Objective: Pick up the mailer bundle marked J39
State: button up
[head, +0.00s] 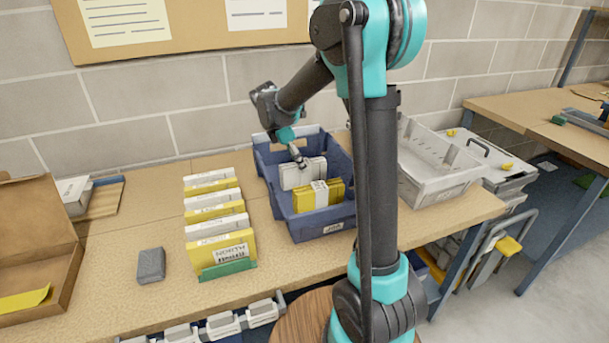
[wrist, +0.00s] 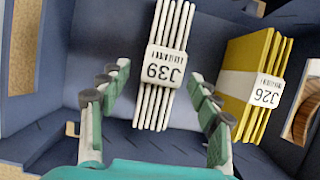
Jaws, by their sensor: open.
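The white mailer bundle marked J39 (wrist: 160,70) stands in a blue bin (head: 290,230), its label facing the wrist camera. In the head view the white bundle (head: 303,173) is at the back of the bin, partly under my gripper. A yellow mailer bundle marked J26 (wrist: 255,85) stands beside it; it also shows in the head view (head: 319,195). My gripper (wrist: 155,100) is open above the bin. Its fingers lie to the left and right of the lower part of J39, with gaps visible on both sides. I cannot tell how deep the fingertips are.
Rows of white and yellow mailers (head: 215,215) stand left of the bin on the bench. A grey empty tray (head: 425,165) is to the right. A small grey block (head: 151,264) and an open cardboard box (head: 40,250) lie farther left. The bin's walls surround my gripper.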

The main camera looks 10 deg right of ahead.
jog(key=shift+s+x, duration=0.15)
jog(key=shift+x, duration=1.25)
jog(key=shift+s+x, duration=0.15)
jog(key=shift+x, duration=1.2)
jog(key=c, duration=1.3)
jog(key=shift+r, duration=0.15)
